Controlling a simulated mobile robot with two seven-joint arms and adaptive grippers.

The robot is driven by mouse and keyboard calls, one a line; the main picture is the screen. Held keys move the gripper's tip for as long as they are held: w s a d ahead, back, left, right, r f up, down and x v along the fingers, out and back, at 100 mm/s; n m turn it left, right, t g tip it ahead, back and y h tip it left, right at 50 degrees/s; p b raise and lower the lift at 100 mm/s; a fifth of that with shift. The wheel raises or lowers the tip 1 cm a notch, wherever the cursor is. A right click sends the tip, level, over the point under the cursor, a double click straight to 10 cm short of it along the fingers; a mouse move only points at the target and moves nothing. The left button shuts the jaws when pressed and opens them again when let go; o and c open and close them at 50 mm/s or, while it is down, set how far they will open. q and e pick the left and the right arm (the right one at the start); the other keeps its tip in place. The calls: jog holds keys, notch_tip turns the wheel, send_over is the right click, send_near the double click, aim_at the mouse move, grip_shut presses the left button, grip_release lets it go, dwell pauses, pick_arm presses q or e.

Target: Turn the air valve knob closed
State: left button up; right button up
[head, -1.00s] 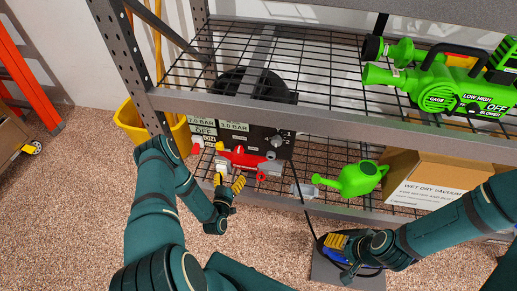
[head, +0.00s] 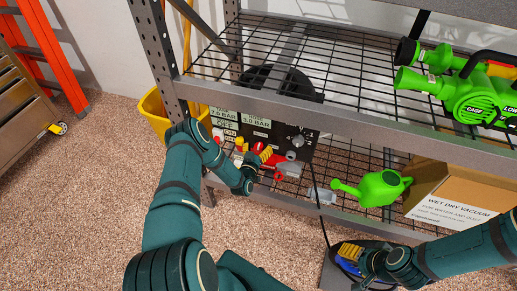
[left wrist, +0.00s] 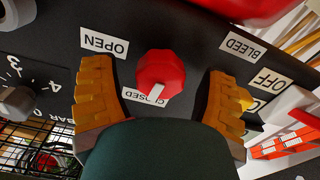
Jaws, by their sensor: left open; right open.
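The air valve knob is a red faceted knob (left wrist: 160,72) with a white mark on its lower edge, seen in the left wrist view on a black panel (left wrist: 195,45). The white mark lies against the CLOSED label (left wrist: 132,95), hiding part of it. The OPEN label (left wrist: 104,43) is at the upper left, the BLEED label (left wrist: 240,46) at the upper right. My left gripper (head: 262,153) is open, a finger on each side of the knob with gaps visible. It hides the knob in the head view. My right gripper (head: 350,250) is open at the lower right.
The panel box stands on the lower wire shelf, beneath the upper shelf's steel edge (head: 340,134). A green watering can (head: 380,188) and a cardboard box (head: 455,195) are to its right. A yellow bucket (head: 152,112) is at the left.

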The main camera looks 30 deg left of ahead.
pick_arm(q)
jog(key=shift+w, duration=0.15)
jog(key=c, duration=1.2)
jog(key=shift+n, duration=0.6)
jog(key=o, duration=1.2)
